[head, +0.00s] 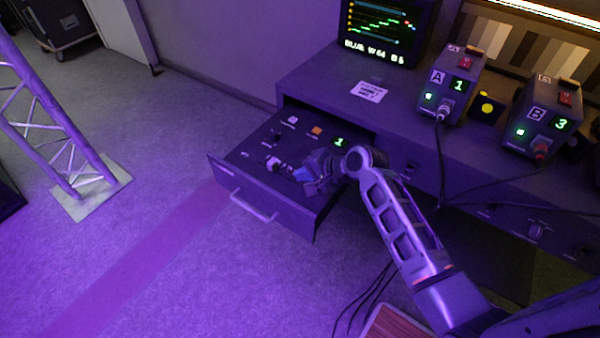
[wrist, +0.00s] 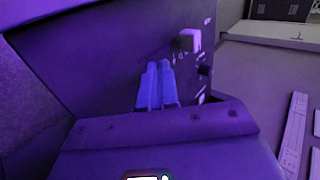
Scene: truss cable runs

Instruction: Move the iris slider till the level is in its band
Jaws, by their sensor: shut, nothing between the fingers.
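A pale knob (head: 273,163), which looks like the iris slider, stands on the dark control panel in the open drawer (head: 262,206). White marks lie beside it. It also shows in the wrist view (wrist: 188,40), just beyond and right of my fingertips. My gripper (head: 303,175) is over the panel, to the right of the knob and apart from it. Its two blue fingers (wrist: 157,68) are together and empty. The monitor (head: 385,30) shows coloured traces over lines and the text "BLUE W 64 B 5". The traces are too small to read against a band.
The panel also has an orange button (head: 316,131) and a green "1" display (head: 339,142). Box A (head: 452,88) reads 1 and box B (head: 543,120) reads 3 on the desk, with cables hanging down. A truss leg (head: 60,125) stands left. Floor before the drawer is clear.

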